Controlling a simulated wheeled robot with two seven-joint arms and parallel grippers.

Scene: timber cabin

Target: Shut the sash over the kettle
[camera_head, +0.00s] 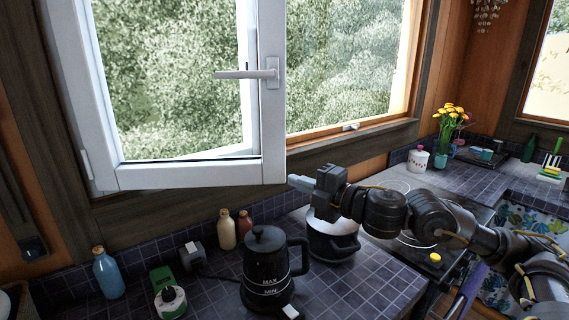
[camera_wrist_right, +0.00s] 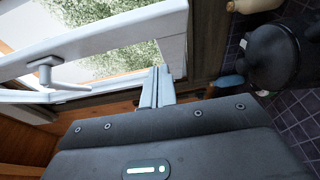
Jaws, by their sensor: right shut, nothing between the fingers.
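The white window sash (camera_head: 190,175) stands open, swung into the room from its left side, with its lower edge above the counter. Its white handle (camera_head: 248,74) is on the right stile; sash (camera_wrist_right: 100,38) and handle (camera_wrist_right: 52,76) also show in the right wrist view. The black kettle (camera_head: 266,268) stands upright on the counter below the sash's lower right corner. My right gripper (camera_head: 293,182) is shut and empty, its fingertips (camera_wrist_right: 157,80) right at that corner; I cannot tell whether they touch it. My left gripper is out of view.
A dark pot (camera_head: 332,244) stands under my right arm. Bottles (camera_head: 227,230) stand behind the kettle, with a blue bottle (camera_head: 107,273) at the left. A flower vase (camera_head: 440,158) is at the far right. The space under the sash is clear above the kettle.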

